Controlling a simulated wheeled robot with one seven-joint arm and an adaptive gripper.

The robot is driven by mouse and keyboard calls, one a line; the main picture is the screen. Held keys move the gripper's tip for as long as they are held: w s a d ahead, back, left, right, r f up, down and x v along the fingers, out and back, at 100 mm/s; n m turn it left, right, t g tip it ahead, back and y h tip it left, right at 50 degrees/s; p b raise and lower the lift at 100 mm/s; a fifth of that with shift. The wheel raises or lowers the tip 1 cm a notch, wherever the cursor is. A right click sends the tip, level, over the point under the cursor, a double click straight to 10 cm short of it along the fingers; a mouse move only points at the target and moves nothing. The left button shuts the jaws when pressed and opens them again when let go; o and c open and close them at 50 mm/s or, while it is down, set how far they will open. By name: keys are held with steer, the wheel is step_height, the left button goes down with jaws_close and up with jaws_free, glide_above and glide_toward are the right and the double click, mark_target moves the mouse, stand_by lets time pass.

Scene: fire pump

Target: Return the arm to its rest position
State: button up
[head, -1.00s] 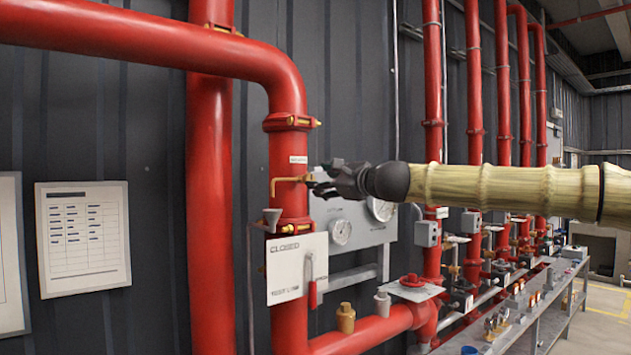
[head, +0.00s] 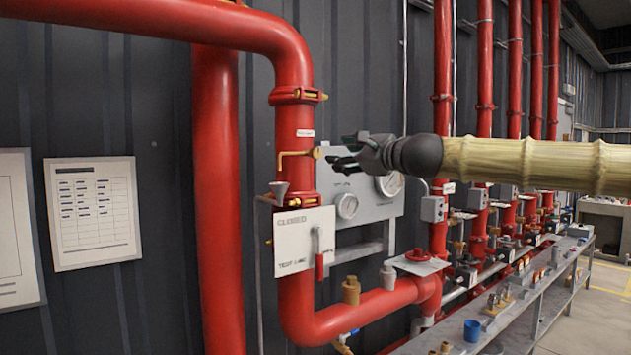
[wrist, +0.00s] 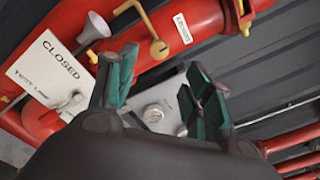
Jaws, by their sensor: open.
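My gripper (head: 349,152) is open and empty in the head view, at the end of my arm, which reaches in from the right. It is just right of the red riser pipe and the small brass lever (head: 296,155) on it, with a gap between fingertips and lever. In the wrist view the two green-padded fingers (wrist: 160,88) stand wide apart. Behind them are a gauge panel (wrist: 166,90) and, up and left, the bent brass lever (wrist: 150,35) on the red pipe.
A white CLOSED sign (head: 303,241) with a red-tipped handle (head: 319,265) hangs below the lever. A grey funnel (head: 278,189) is beside the pipe. A gauge panel (head: 365,202) is behind my gripper. A metal bench (head: 497,318) runs at lower right.

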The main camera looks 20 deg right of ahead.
steer(key=shift+f, duration=0.1)
steer(key=w+a+f+n+g+h, duration=0.15)
steer(key=a+f, duration=0.25)
steer(key=f, duration=0.9)
steer(key=w+a+f+n+g, duration=0.2)
steer(key=a+f+n+g, duration=0.15)
steer(key=f, duration=0.95)
steer(key=s+a+f+n+g+h, duration=0.1)
steer(key=s+a+f+n, duration=0.15)
steer(key=f, duration=0.85)
steer(key=s+a+f+n+g, duration=0.15)
steer(key=s+f, duration=0.25)
steer(key=f, duration=0.7)
steer(key=s+a+f+n+g+h, duration=0.1)
steer(key=s+f, duration=0.2)
steer(key=f, duration=0.7)
steer(key=s+f+n+g+h, duration=0.2)
steer(key=s+f+n+g, duration=0.3)
steer(key=s+f, duration=1.55)
steer(key=s+d+f+n+g, duration=0.1)
steer(key=s+f+n, duration=0.3)
steer(key=s, duration=0.9)
steer(key=s+d+f+n+g, duration=0.2)
steer(key=s+f, duration=0.5)
steer(key=s, duration=0.6)
steer(key=shift+s+d+f+n+h, duration=0.15)
steer(key=shift+d+f+n+h, duration=0.35)
steer(key=shift+n, duration=0.4)
